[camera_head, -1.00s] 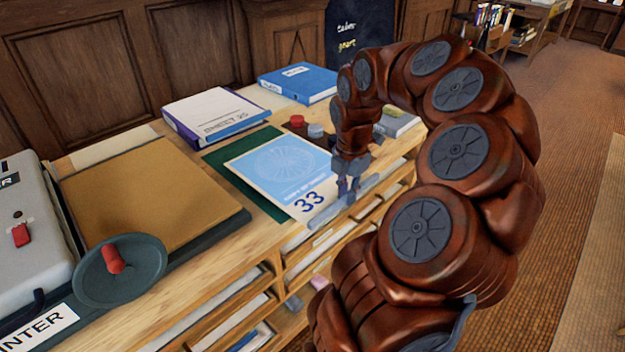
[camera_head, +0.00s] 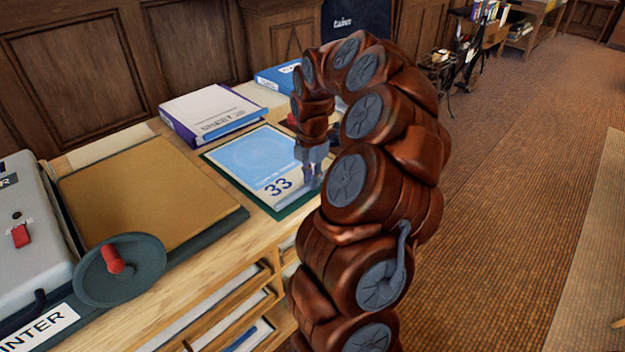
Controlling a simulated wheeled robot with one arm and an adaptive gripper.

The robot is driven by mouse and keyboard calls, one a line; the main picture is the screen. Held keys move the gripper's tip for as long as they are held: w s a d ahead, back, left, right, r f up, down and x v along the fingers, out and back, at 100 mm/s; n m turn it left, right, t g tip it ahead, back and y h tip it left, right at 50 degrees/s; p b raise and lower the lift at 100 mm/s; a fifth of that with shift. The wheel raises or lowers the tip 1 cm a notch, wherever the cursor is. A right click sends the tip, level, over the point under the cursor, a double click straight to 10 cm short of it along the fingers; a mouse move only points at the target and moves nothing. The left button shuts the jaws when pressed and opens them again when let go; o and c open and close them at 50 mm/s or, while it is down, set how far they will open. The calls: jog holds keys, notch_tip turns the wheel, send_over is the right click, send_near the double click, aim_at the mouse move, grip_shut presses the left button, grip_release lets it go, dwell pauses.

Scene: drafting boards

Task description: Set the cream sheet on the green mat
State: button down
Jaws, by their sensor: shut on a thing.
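The cream sheet (camera_head: 250,163), with a blue printed panel and the number 33, lies over the green mat (camera_head: 281,214). A thin green border shows along the sheet's left and front edges. The sheet looks level and nearly square with the mat; I cannot tell whether it touches it everywhere. My gripper (camera_head: 311,177) is shut on the sheet's right edge near the front corner. My arm hides the right side of the mat and part of that edge.
A binder under papers (camera_head: 212,108) stands close behind the mat, and a blue binder (camera_head: 279,76) is farther back. To the left are a brown board (camera_head: 140,195) and a grey machine with a dark wheel (camera_head: 121,270). Open shelves (camera_head: 235,305) are below the counter's front edge.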

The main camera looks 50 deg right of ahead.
jog(key=shift+f, duration=0.5)
jog(key=c, duration=1.2)
grip_release()
jog(key=shift+o, duration=0.2)
notch_tip(320, 180, up, 12)
